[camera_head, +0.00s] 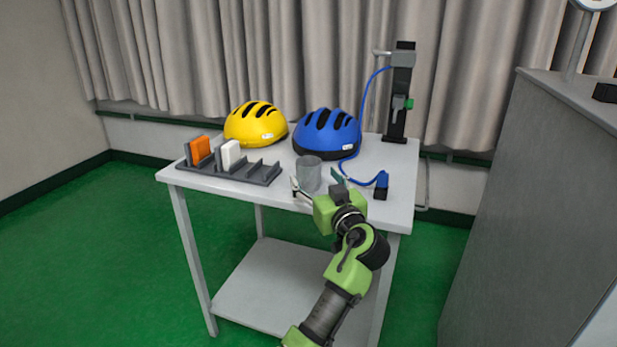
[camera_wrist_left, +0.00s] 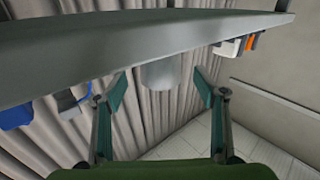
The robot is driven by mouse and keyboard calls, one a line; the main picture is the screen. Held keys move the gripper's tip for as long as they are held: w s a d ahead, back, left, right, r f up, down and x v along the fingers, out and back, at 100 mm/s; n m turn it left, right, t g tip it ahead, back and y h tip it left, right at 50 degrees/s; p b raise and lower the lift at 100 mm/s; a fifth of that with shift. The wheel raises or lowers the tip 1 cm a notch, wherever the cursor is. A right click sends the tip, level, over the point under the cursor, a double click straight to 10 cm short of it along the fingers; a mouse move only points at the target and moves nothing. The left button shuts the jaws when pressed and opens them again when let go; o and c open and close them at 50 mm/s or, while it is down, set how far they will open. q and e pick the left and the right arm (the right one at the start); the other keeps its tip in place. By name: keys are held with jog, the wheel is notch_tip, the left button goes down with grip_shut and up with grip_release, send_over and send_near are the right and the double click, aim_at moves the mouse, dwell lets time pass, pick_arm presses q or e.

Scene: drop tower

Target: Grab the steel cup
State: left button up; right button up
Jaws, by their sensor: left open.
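The steel cup (camera_head: 308,174) is a plain grey cylinder standing upright near the front edge of the white table (camera_head: 235,187). My left gripper (camera_head: 318,184) is open at the table's front edge, with one finger on each side of the cup's near side. In the left wrist view, which is upside down, the cup (camera_wrist_left: 160,74) shows centred between the two spread fingers (camera_wrist_left: 160,92). Neither finger visibly touches it there. The gripper body hides part of the table edge in front of the cup. My right gripper is not in view.
A yellow helmet (camera_head: 256,124) and a blue helmet (camera_head: 327,135) sit behind the cup. A dark rack (camera_head: 229,172) with orange and white blocks stands left. A blue-cabled device (camera_head: 381,186) lies right, below a black stand (camera_head: 402,92). A grey cabinet (camera_head: 535,200) stands far right.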

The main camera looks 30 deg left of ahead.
pick_arm(q)
jog(key=shift+r+x, duration=0.2)
jog(key=shift+x, duration=0.7)
jog(key=shift+r+x, duration=0.15)
jog(key=shift+x, duration=0.8)
jog(key=shift+r+x, duration=0.2)
jog(key=shift+x, duration=0.7)
jog(key=c, duration=1.2)
